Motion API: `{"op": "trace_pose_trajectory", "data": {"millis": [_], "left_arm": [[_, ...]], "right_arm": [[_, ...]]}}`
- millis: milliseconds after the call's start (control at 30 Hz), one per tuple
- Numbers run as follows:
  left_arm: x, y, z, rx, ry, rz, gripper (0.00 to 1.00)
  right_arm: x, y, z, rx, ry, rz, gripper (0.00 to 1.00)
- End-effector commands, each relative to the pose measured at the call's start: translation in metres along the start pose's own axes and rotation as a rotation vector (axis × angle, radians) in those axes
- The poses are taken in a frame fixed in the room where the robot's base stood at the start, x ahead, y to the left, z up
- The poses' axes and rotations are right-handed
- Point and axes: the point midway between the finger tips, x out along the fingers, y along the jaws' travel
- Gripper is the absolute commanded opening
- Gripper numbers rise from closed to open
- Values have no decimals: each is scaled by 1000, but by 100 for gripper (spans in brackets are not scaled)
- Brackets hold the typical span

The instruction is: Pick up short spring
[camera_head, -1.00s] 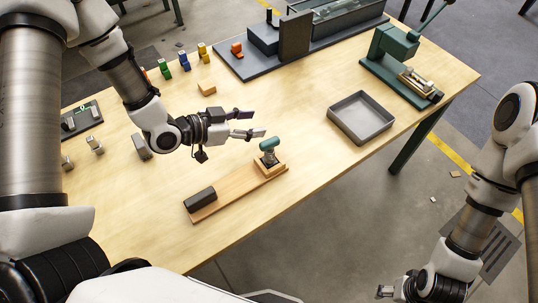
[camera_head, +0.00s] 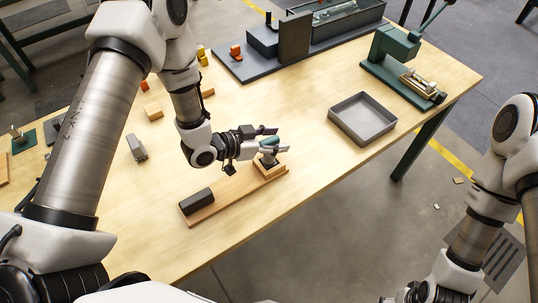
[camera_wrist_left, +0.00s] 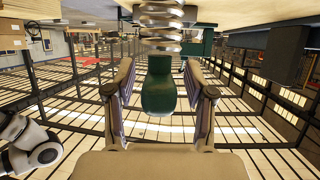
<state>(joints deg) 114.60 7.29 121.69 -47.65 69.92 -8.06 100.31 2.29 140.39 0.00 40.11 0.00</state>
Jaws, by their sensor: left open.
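The green-topped piece (camera_head: 269,143) stands upright on a small wooden block at the right end of the wooden board (camera_head: 235,187). My left gripper (camera_head: 277,140) is open, with its fingers either side of the green top. In the left wrist view the green top (camera_wrist_left: 158,88) is between the open fingers, with a visible gap on each side. Silver coils of a spring (camera_wrist_left: 160,30) show beyond it, at the top of that view. In the head view the spring is mostly hidden by the fingers. My right gripper is largely cut off at the bottom edge.
A dark block (camera_head: 196,201) sits on the board's left end. An empty grey tray (camera_head: 362,117) stands to the right. A green press (camera_head: 395,50) is at the back right. Bare tabletop lies between board and tray. The table's front edge is close to the board.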

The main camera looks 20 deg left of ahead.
Motion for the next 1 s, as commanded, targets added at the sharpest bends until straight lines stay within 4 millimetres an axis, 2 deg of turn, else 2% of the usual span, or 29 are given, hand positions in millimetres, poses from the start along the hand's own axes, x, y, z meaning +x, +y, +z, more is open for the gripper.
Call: {"op": "trace_pose_trajectory", "data": {"millis": [233, 267, 300, 400, 767, 867, 1000], "left_arm": [[6, 0, 0, -1, 1, 0, 54], [6, 0, 0, -1, 1, 0, 47], [6, 0, 0, -1, 1, 0, 33], [6, 0, 1, 0, 1, 0, 0], [5, 0, -1, 0, 1, 0, 0], [3, 0, -6, 0, 2, 0, 0], [-4, 0, -22, 0, 2, -1, 0]], "right_arm": [[-1, 0, 0, 0, -1, 0, 72], [-1, 0, 0, 0, -1, 0, 72], [-1, 0, 0, 0, -1, 0, 72], [-1, 0, 0, 0, -1, 0, 72], [-2, 0, 0, 0, -1, 0, 72], [-6, 0, 0, 0, -1, 0, 72], [-19, 0, 0, 0, -1, 0, 72]]}}
